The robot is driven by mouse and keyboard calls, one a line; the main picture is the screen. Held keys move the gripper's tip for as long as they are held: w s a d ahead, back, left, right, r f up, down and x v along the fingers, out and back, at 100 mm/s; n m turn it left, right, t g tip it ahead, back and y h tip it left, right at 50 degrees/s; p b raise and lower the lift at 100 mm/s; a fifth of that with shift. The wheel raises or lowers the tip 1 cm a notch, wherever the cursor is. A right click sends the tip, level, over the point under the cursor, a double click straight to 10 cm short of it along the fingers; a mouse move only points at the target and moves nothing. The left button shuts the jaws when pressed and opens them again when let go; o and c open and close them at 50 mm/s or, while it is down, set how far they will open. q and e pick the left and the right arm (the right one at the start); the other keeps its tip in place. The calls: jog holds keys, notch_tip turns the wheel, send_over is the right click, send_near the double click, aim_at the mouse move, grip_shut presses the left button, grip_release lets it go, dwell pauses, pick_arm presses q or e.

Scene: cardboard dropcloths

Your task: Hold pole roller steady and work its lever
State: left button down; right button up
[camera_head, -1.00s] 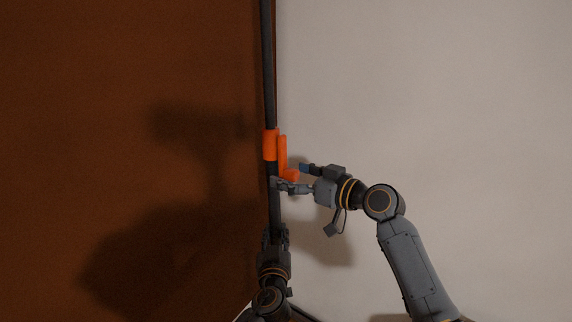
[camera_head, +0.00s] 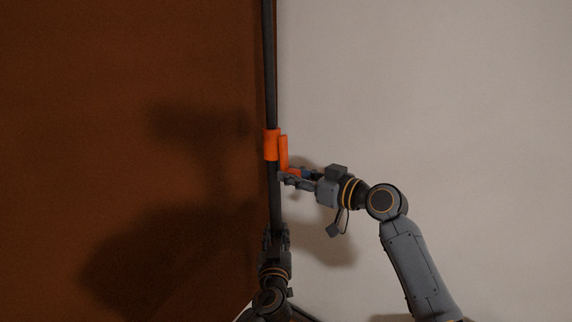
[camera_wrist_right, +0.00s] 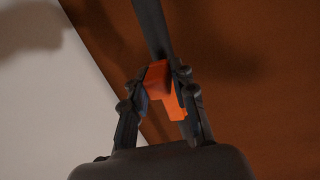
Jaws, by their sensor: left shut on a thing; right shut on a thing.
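The pole roller's dark pole (camera_head: 271,75) stands upright in the head view, in front of the border between brown and pale surfaces. An orange collar (camera_head: 271,145) is around the pole, with an orange lever (camera_head: 283,152) along its right side. My right gripper (camera_head: 291,175) comes in from the right and is shut on the lever's lower end. In the right wrist view the orange lever (camera_wrist_right: 175,106) shows between its two fingers, with the pole (camera_wrist_right: 154,25) behind. My left gripper (camera_head: 275,236) is below, shut on the pole; its fingers partly hide the pole there.
A brown surface (camera_head: 100,60) fills the left and a pale surface (camera_head: 450,100) fills the right. Dark shadows of the arms fall on both. The room around the pole's upper part looks clear.

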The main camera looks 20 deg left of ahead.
aim_at(300, 171)
jog(key=shift+w+d+r, duration=0.3)
jog(key=shift+d+r, duration=0.2)
jog(key=shift+r, duration=0.05)
jog(key=shift+o, duration=0.2)
jog(key=shift+d+r, duration=0.15)
jog(key=shift+r, duration=0.7)
jog(key=o, duration=0.6)
jog(key=shift+c, duration=0.2)
jog(key=o, duration=1.2)
jog(key=shift+s+f, duration=0.15)
jog(key=shift+f, duration=0.1)
jog(key=shift+v, duration=3.9)
jog(key=shift+s+f, duration=0.1)
jog(key=shift+s, duration=0.05)
